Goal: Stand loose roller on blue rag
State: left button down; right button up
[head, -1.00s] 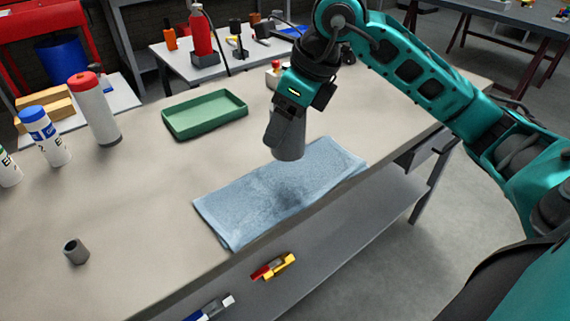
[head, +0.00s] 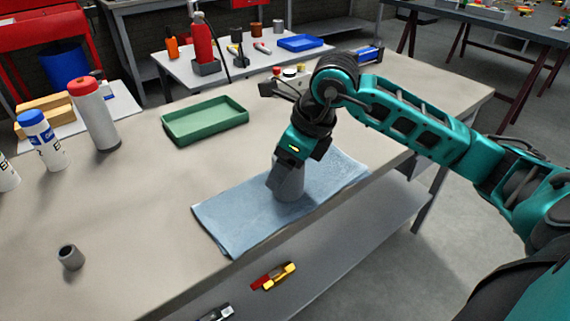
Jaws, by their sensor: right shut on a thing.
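The blue rag (head: 240,226) lies flat along the front edge of the workbench. A grey cylindrical roller (head: 291,190) is upright over the middle of the rag, and its lower end appears to touch the cloth. My right gripper (head: 287,172) is shut on the roller from above, and its fingers hide part of it. My left gripper is not in view.
A green tray (head: 205,121) lies behind the rag. A small grey hollow cylinder (head: 70,257) stands at the front left of the bench (head: 150,210). Bottles, including a red-capped one (head: 95,115), stand at the left. The bench between them is clear.

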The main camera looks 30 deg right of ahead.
jog(key=shift+s+f+b, duration=0.2)
jog(key=shift+f+b, duration=0.35)
jog(key=shift+f, duration=0.15)
jog(key=shift+c, duration=0.7)
jog(key=o, duration=1.6)
jog(key=shift+f, duration=0.15)
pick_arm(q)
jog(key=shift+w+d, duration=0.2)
pick_arm(e)
jog(key=shift+r+p, duration=0.4)
pick_arm(q)
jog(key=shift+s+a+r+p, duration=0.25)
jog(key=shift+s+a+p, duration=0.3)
jog(key=shift+p, duration=0.5)
pick_arm(e)
jog(key=v, duration=1.2)
jog(key=shift+w+r, duration=0.2)
jog(key=shift+r, duration=0.3)
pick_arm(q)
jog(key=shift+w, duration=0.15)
